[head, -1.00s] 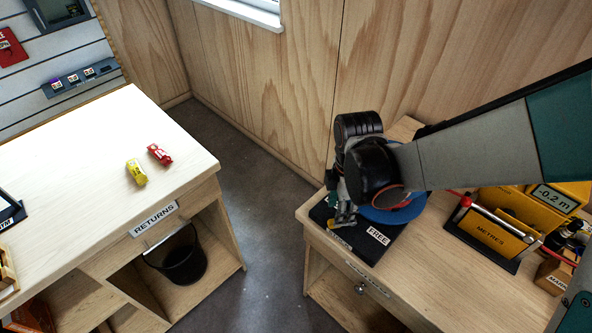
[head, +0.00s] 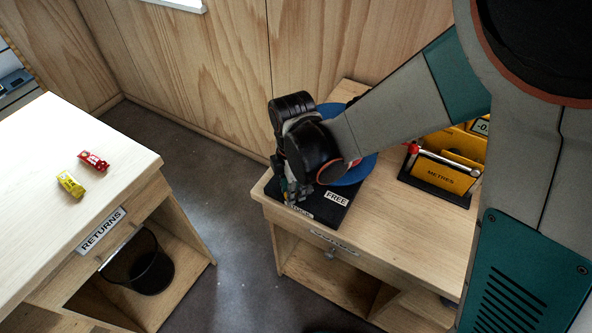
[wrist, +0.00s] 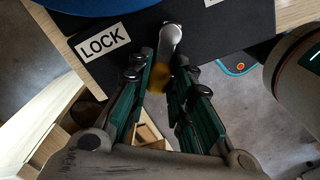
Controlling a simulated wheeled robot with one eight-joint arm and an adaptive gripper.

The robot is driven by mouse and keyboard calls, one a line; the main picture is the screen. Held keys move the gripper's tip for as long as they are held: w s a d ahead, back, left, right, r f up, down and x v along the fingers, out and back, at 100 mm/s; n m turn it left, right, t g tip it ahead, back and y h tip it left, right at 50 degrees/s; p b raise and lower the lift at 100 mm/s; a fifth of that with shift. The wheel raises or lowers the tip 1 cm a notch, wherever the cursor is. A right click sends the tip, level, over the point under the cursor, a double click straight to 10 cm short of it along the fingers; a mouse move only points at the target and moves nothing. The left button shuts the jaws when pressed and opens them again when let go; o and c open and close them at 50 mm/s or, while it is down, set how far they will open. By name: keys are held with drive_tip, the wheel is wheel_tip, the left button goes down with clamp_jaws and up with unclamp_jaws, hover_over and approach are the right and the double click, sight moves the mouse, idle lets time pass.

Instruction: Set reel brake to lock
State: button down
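The reel brake is a grey metal lever (wrist: 171,38) with a yellow knob (wrist: 160,78), on a dark base plate (wrist: 228,27). In the wrist view the lever points down, to the right of the LOCK label (wrist: 103,42). My gripper (wrist: 163,75) has its two green-sided fingers on either side of the knob with a gap between them; contact is unclear. In the head view my gripper (head: 290,188) is low over the plate's left end, hiding the lever. The FREE label (head: 336,198) lies to its right. The blue reel (head: 362,170) is partly hidden behind my wrist.
A yellow METRES holder (head: 446,172) stands right of the reel on the same bench (head: 390,220). At left, the RETURNS bench (head: 60,150) carries a red item (head: 93,160) and a yellow item (head: 70,183). A black bin (head: 140,265) sits beneath. Bare floor separates the benches.

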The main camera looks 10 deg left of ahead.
drive_tip(key=shift+w+a+m, duration=0.1)
drive_tip(key=shift+w+m, duration=0.2)
drive_tip(key=shift+m, duration=0.6)
drive_tip(key=c, duration=1.4)
unclamp_jaws()
drive_tip(key=shift+c, duration=0.2)
drive_tip(key=shift+n, duration=0.3)
